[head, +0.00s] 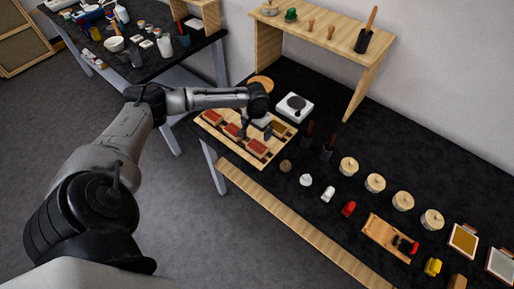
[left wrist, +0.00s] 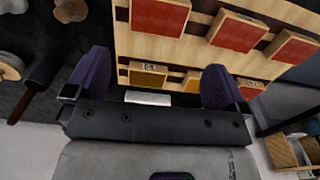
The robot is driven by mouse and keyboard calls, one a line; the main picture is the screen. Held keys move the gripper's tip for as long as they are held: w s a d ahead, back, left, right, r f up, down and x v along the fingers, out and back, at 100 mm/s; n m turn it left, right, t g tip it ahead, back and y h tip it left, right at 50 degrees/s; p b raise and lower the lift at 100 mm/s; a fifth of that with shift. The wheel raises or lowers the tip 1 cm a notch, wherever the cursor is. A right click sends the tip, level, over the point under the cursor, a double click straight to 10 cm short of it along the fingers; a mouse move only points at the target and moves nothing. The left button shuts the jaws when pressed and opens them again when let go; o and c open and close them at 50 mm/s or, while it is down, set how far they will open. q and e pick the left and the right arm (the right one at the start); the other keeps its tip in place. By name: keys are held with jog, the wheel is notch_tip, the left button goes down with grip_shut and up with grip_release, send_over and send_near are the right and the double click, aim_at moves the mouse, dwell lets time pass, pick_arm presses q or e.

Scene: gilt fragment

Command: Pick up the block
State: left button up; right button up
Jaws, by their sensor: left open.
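A pale wooden rack (head: 262,158) on the black table holds several small blocks with coloured tops. Red-topped blocks (head: 233,130) line its front, and a yellow-topped block (head: 279,129) is at its back right. My left gripper (head: 256,131) is over the rack and hides part of it. In the left wrist view my left gripper (left wrist: 155,78) is open, with its purple fingers apart. A yellow-topped block (left wrist: 149,76) shows between the fingers, and red-topped blocks (left wrist: 237,31) lie beyond. I cannot tell whether the fingers touch anything. My right gripper is not in view.
A white device (head: 294,107) stands just behind the rack. Dark-handled tools (head: 327,148), round lidded pots (head: 375,183) and small bottles are to the right. A wooden shelf (head: 335,50) stands at the back. A cluttered second table (head: 140,50) is at the upper left.

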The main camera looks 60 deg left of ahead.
aim_at(257, 147)
pick_arm(q)
notch_tip(257, 147, down, 12)
jog(key=shift+d+r, duration=0.1)
jog(key=shift+r, duration=0.15)
dwell(0.5)
jog(key=c, duration=0.6)
